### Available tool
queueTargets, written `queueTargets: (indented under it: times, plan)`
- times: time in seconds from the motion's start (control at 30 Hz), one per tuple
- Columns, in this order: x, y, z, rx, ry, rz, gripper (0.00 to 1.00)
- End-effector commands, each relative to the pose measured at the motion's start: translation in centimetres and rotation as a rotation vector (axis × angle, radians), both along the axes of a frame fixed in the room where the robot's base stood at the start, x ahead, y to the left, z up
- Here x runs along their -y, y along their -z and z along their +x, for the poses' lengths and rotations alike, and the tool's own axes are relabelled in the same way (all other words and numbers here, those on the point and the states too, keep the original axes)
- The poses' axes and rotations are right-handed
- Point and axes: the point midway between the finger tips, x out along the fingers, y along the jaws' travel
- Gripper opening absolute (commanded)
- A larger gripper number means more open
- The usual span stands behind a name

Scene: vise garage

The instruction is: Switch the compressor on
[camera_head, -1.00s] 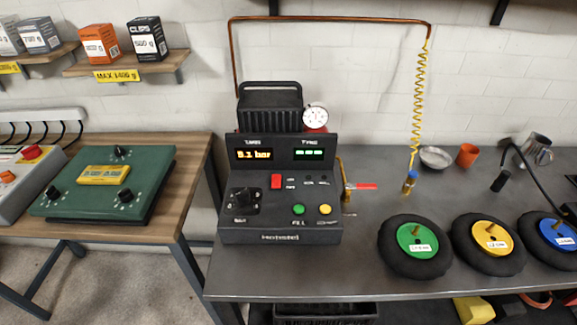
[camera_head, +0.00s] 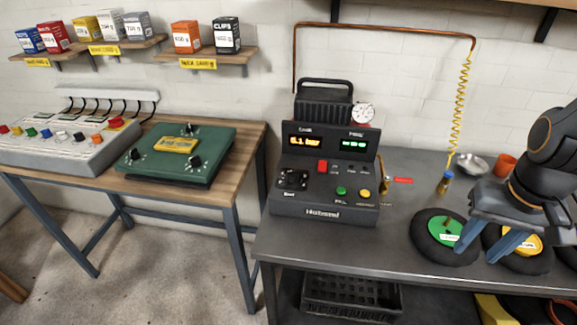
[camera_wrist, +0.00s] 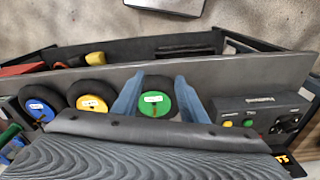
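The compressor (camera_head: 325,213) is a black console on the grey bench in the head view, with a lit orange "bar" display (camera_head: 305,141) and a lit green display (camera_head: 354,145). Its front has a red switch (camera_head: 322,166), a black knob (camera_head: 292,179), a green button (camera_head: 341,190) and a yellow button (camera_head: 364,193). I cannot tell the switch's position. My gripper (camera_head: 474,256) is open and empty, right of the compressor, above the green-hub and yellow-hub wheels. In the wrist view, the compressor (camera_wrist: 262,103) is at the right, beside my open fingers (camera_wrist: 158,75).
A green-hub wheel (camera_head: 436,231) and a yellow-hub wheel (camera_head: 530,243) lie right of the compressor; the wrist view also shows a blue-hub wheel (camera_wrist: 37,107). A red-handled valve (camera_head: 403,181) and coiled yellow hose (camera_head: 461,105) are near. A wooden table (camera_head: 231,140) stands left.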

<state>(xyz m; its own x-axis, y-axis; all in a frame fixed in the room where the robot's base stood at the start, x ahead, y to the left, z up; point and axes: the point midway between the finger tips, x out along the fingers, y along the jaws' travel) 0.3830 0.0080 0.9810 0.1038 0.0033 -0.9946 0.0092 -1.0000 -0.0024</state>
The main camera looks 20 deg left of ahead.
Motion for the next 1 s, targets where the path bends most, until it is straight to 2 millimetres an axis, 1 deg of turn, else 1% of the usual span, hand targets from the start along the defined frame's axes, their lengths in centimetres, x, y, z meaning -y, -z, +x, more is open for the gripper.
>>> queueTargets:
  times: [0.03, 0.07, 0.17, 0.2, 0.27, 0.3, 0.37, 0.4, 0.47, 0.5, 0.57, 0.6, 0.7, 0.73, 0.8, 0.83, 0.9, 1.0]
  plan:
    - [-0.6, -0.3, 1.5, -0.003, -0.01, 0.001, 0.39]
    - [-1.2, -0.5, 2.5, -0.007, -0.016, 0.001, 0.39]
    - [-4.3, -1.3, 6.9, -0.018, -0.046, 0.004, 0.39]
    - [-6.0, -1.6, 8.9, -0.024, -0.059, 0.005, 0.39]
    - [-8.9, -1.9, 11.6, -0.036, -0.081, 0.004, 0.39]
    - [-11.0, -1.9, 13.2, -0.043, -0.095, 0.005, 0.39]
    - [-14.3, -2.0, 15.5, -0.053, -0.117, 0.003, 0.39]
    - [-16.6, -2.0, 16.8, -0.06, -0.13, 0.002, 0.39]
    - [-20.1, -1.9, 18.5, -0.068, -0.149, 0.0, 0.39]
    - [-22.5, -1.7, 19.4, -0.075, -0.162, -0.001, 0.39]
    - [-25.8, -1.5, 20.4, -0.082, -0.18, -0.004, 0.39]
    - [-27.9, -1.3, 20.9, -0.087, -0.189, -0.006, 0.39]
    - [-32.1, -0.9, 21.6, -0.094, -0.208, -0.011, 0.39]
    - [-33.1, -0.8, 21.7, -0.097, -0.213, -0.012, 0.39]
    - [-34.9, -0.6, 21.8, -0.1, -0.22, -0.014, 0.39]
    - [-35.4, -0.5, 21.8, -0.101, -0.222, -0.014, 0.39]
    - [-36.3, -0.3, 21.9, -0.103, -0.226, -0.015, 0.39]
    - [-36.8, 0.3, 21.8, -0.105, -0.228, -0.017, 0.39]
